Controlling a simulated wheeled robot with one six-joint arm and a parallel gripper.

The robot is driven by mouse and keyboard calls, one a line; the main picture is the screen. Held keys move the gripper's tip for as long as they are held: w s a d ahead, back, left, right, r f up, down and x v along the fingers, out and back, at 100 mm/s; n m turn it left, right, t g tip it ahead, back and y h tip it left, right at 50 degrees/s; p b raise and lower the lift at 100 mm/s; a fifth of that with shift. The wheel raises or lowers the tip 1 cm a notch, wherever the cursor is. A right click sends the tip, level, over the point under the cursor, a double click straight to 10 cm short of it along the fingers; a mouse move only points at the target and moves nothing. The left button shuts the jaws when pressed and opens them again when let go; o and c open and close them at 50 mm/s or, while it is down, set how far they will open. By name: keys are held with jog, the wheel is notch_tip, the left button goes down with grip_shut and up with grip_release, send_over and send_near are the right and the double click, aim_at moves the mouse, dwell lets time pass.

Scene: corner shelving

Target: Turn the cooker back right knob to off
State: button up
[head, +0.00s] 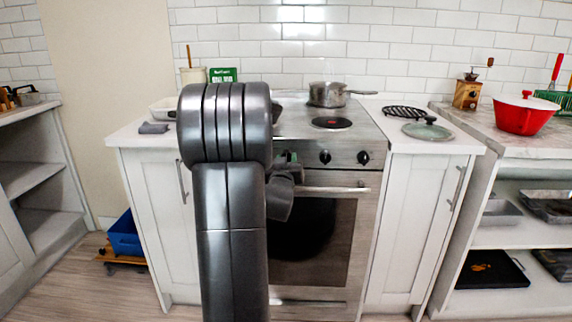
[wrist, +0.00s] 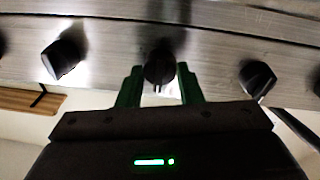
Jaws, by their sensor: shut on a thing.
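The cooker (head: 318,190) stands between two white cabinets, its front panel carrying several black knobs. In the head view two knobs (head: 325,157) (head: 363,158) show right of my gripper (head: 290,160); others are hidden behind my arm. In the wrist view my gripper (wrist: 160,88) has its green fingers on either side of a middle black knob (wrist: 159,65) and is shut on it. Neighbouring knobs stand to the left (wrist: 63,58) and right (wrist: 257,77). I cannot tell from any label which burner the held knob serves.
A steel pot (head: 327,94) sits at the back of the hob. A dark burner with a reddish centre (head: 331,123) lies in front of it. The oven handle (head: 335,190) runs just below the panel. A lid (head: 427,131) and black trivet (head: 403,112) lie on the right counter.

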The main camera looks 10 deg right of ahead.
jog(key=shift+n, duration=0.3)
jog(key=o, duration=1)
jog(key=v, duration=1.4)
jog(key=shift+p, duration=0.4)
jog(key=shift+w, duration=0.2)
jog(key=x, duration=1.3)
jog(key=shift+w+d+b, duration=0.15)
jog(key=shift+w+b, duration=0.1)
jog(key=shift+b, duration=0.15)
